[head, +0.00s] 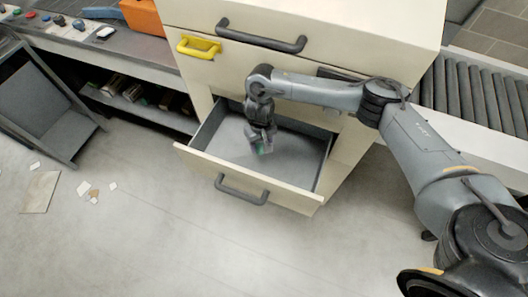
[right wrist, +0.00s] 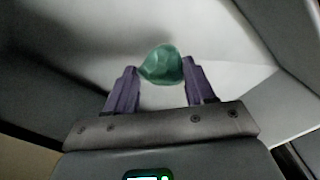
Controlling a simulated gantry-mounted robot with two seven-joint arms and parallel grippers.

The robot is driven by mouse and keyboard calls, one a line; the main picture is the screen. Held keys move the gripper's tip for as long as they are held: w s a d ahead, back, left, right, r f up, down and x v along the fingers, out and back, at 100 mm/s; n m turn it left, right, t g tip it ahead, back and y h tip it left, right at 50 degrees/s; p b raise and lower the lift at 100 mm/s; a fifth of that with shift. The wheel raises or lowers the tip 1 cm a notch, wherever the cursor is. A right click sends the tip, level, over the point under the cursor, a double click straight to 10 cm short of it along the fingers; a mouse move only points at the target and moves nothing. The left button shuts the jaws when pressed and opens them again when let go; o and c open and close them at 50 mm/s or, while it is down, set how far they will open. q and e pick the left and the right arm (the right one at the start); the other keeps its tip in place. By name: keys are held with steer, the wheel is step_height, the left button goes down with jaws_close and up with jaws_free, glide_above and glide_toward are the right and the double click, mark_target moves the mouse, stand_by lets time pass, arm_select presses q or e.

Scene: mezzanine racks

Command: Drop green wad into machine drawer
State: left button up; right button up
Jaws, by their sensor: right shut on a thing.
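The green wad (right wrist: 161,66) is a small crumpled lump between the two finger ends of my right gripper (right wrist: 162,84) in the right wrist view. In the head view the right gripper (head: 262,147) reaches down into the open machine drawer (head: 244,185), and a bit of the green wad (head: 266,149) shows at its tips. The right gripper is shut on the wad, which is over the drawer's grey floor. How high it is above the floor is hard to tell. The drawer is pulled out and looks otherwise empty. My left gripper is not in view.
The cream machine (head: 330,30) has a closed upper drawer with a dark handle (head: 262,36) and a yellow latch (head: 199,47). A roller conveyor (head: 480,95) is at the right. A workbench (head: 85,40) and a tilted dark bin (head: 42,105) are at the left. The floor in front is mostly clear.

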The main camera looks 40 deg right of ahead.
mark_target(261, 158)
steer(key=shift+a+f, duration=0.2)
steer(key=shift+f, duration=0.55)
steer(key=shift+f+b, duration=0.2)
steer(key=shift+b, duration=0.1)
steer(key=f, duration=0.1)
steer(key=f+b, duration=0.2)
steer(key=shift+d, duration=0.25)
steer(key=shift+f+b, duration=0.3)
steer(key=shift+b, duration=0.05)
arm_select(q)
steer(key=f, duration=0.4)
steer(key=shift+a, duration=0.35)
arm_select(e)
steer(key=shift+a, duration=0.15)
arm_select(q)
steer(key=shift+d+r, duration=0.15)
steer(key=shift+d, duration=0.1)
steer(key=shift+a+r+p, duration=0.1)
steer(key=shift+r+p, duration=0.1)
steer(key=shift+p, duration=0.2)
arm_select(e)
steer(key=shift+f, duration=0.5)
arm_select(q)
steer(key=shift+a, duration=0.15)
arm_select(e)
steer(key=o, duration=1)
